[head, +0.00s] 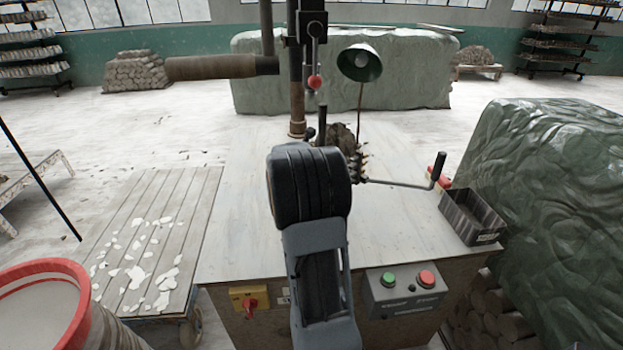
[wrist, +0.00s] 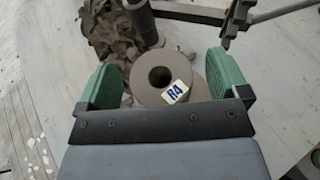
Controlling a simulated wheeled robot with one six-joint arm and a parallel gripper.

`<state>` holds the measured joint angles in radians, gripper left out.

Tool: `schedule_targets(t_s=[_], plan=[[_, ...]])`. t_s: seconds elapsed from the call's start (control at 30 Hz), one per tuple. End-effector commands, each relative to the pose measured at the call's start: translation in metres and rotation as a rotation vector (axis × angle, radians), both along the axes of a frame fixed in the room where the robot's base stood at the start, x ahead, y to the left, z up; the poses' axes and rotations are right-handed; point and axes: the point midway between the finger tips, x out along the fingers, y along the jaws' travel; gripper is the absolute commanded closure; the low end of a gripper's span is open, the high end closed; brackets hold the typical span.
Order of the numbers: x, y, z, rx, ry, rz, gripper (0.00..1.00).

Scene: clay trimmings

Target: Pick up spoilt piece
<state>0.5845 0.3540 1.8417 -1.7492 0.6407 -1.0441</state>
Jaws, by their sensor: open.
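In the wrist view a grey clay-coloured round piece (wrist: 144,90) with a dark hole in its end bears a white tag marked R4. It lies between the two green finger pads of my open gripper (wrist: 166,70), with a gap seen on the right. I cannot tell whether the left pad touches it. More of a similar round grey shape (wrist: 191,96) shows just behind it; I cannot tell whether it is the same piece. In the head view my own arm hides the piece and my fingers.
Crumpled clay trimmings (wrist: 108,32) lie just beyond the piece, beside a grey post (wrist: 143,22). A crank handle (head: 437,171), a lamp (head: 360,62) and a dark open box (head: 472,217) stand on the bench (head: 232,235). The bench's left part is clear.

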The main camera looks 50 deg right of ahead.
Motion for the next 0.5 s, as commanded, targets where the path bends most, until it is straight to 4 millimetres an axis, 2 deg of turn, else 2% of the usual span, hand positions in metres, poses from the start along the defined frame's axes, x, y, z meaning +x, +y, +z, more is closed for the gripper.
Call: schedule_targets(t_s=[0.3,0.5], plan=[[0.0012,-0.0041,-0.0014,-0.001,-0.002,0.001,0.07],[0.0012,-0.0039,-0.0015,-0.001,-0.002,0.001,0.26]])
